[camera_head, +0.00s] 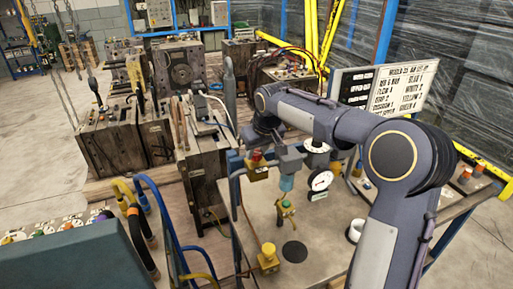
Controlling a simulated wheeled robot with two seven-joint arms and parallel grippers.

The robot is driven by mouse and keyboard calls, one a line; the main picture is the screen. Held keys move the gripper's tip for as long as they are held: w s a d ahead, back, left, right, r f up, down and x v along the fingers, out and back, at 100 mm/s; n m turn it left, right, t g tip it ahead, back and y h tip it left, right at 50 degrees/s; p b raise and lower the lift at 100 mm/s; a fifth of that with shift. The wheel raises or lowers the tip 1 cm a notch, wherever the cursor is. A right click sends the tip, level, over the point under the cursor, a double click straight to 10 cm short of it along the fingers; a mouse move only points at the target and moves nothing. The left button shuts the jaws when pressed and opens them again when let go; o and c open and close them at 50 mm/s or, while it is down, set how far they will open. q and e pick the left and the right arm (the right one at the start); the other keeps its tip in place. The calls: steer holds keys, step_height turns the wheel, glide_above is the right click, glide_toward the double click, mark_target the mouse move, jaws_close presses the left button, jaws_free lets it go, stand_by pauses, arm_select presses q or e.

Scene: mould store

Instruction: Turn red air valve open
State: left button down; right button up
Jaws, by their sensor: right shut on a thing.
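The red air valve (256,155) is a small red handle on a brass-yellow body at the left end of the air fittings above the grey table. My right arm reaches in from the right and bends down over it. My right gripper (262,146) is small and partly hidden by its own wrist; it is shut on the red valve. How far the handle is turned cannot be told at this size. My left gripper is out of view.
A grey unit with a blue bowl (286,183) and a round pressure gauge (320,180) stand close right of the valve. A yellow knob (268,258) sits at the table's front. Heavy moulds (108,140) fill the left; blue and yellow hoses (160,215) rise in front.

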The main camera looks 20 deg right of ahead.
steer(key=n, duration=0.1)
steer(key=n+y+p, duration=0.1)
steer(key=n, duration=0.1)
steer(key=shift+d+r+n, duration=0.15)
steer(key=shift+n, duration=0.15)
steer(key=shift+w+n+g+y+p, duration=0.1)
steer(key=shift+n+g+y+p, duration=0.3)
steer(key=shift+n, duration=0.55)
steer(key=shift+n+g+y+p, duration=0.2)
steer(key=shift+n+y+p, duration=0.3)
steer(key=shift+n, duration=0.45)
steer(key=o, duration=1)
steer(key=shift+c, duration=0.2)
steer(key=v, duration=0.7)
steer(key=shift+r+b, duration=0.3)
steer(key=shift+b, duration=0.15)
steer(key=shift+d, duration=0.1)
